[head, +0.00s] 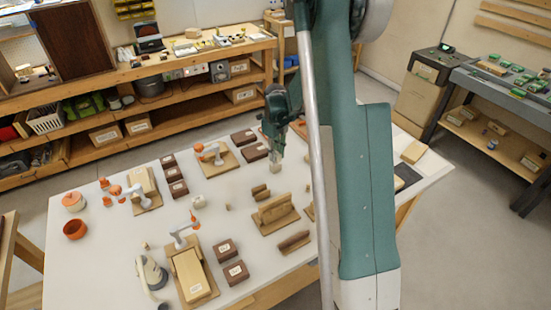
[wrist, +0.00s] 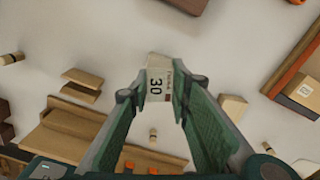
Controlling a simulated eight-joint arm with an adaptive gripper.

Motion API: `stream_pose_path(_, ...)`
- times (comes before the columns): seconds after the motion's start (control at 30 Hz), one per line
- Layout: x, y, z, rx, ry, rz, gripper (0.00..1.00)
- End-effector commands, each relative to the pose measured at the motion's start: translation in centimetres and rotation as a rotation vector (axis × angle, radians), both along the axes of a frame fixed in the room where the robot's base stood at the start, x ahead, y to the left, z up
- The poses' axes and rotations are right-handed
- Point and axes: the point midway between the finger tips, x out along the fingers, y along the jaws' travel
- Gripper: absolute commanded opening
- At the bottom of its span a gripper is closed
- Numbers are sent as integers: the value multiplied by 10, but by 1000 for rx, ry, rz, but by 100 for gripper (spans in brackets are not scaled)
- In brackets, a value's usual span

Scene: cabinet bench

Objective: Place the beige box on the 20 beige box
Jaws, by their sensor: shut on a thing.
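My gripper (wrist: 160,88) is shut on a small beige box (wrist: 158,72) marked 30, held between its two green fingers. In the head view my gripper (head: 275,148) hangs over the far right part of the white table, with the held box (head: 275,163) below it. Nothing touches the box from below in the wrist view. I cannot read a 20 on any box. A plain beige block (wrist: 232,106) lies right of the fingers in the wrist view. Larger beige boxes (head: 188,272) rest on wooden boards, their labels too small to read.
The white table (head: 110,235) carries dark brown boxes (head: 225,250), orange pots (head: 74,229), small orange-and-white arms (head: 182,238) and a stepped wooden fixture (head: 277,209). A wooden shelf bench (head: 200,68) stands behind. Clear tabletop lies between the groups.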

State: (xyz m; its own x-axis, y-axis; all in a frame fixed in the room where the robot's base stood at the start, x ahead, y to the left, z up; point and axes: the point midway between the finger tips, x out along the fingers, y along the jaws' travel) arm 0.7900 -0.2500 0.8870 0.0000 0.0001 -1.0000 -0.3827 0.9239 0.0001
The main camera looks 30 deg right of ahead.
Motion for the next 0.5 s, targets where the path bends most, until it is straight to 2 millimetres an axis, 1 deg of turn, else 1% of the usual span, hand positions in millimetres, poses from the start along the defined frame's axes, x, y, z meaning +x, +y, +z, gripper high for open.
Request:
stream_pose_path(0.1, 0, 0, -15, 0, 0, 0, 7)
stream_pose_path(0.2, 0, 0, -21, 0, 0, 0, 7)
stream_pose_path(0.5, 0, 0, -23, 0, 0, 0, 7)
